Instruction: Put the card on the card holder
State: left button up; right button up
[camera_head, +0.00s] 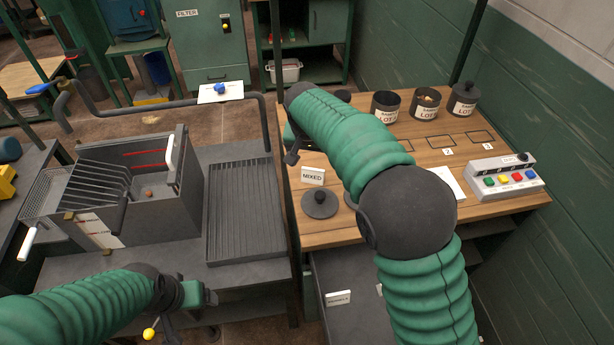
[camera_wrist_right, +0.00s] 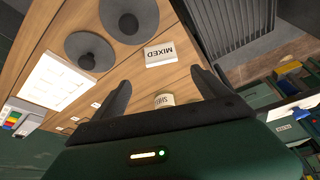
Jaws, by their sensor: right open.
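A small white card reading MIXED (camera_head: 313,176) stands on the wooden table near its left edge; it also shows in the right wrist view (camera_wrist_right: 160,53). A larger white sheet (camera_head: 447,182) lies farther right on the table, also in the right wrist view (camera_wrist_right: 58,82). I cannot tell which thing is the card holder. My right gripper (camera_wrist_right: 162,84) is open above the table. A pale label (camera_wrist_right: 164,100) with partly hidden lettering shows between its fingers, not visibly held. My left gripper (camera_head: 208,297) is low, in front of the grey bench; its jaws are unclear.
A dark lid (camera_head: 320,203) lies beside the MIXED card. Labelled dark pots (camera_head: 425,104) stand at the table's back. A button box (camera_head: 503,177) is at right. A wire-rack bin (camera_head: 140,180) and ribbed tray (camera_head: 240,212) occupy the left bench. A white plate with a blue piece (camera_head: 220,89) is behind.

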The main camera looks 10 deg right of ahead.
aim_at(313, 169)
jog(key=x, duration=0.5)
jog(key=shift+w+a+f, duration=0.1)
jog(key=shift+a, duration=0.05)
jog(key=shift+a+f, duration=0.1)
jog(key=shift+f, duration=0.25)
jog(key=x, duration=0.4)
jog(key=shift+a+f+b, duration=0.1)
jog(key=shift+a+b, duration=0.15)
jog(key=shift+b, duration=0.05)
jog(key=shift+d+f, duration=0.15)
jog(key=shift+f, duration=0.05)
jog(key=shift+d, duration=0.15)
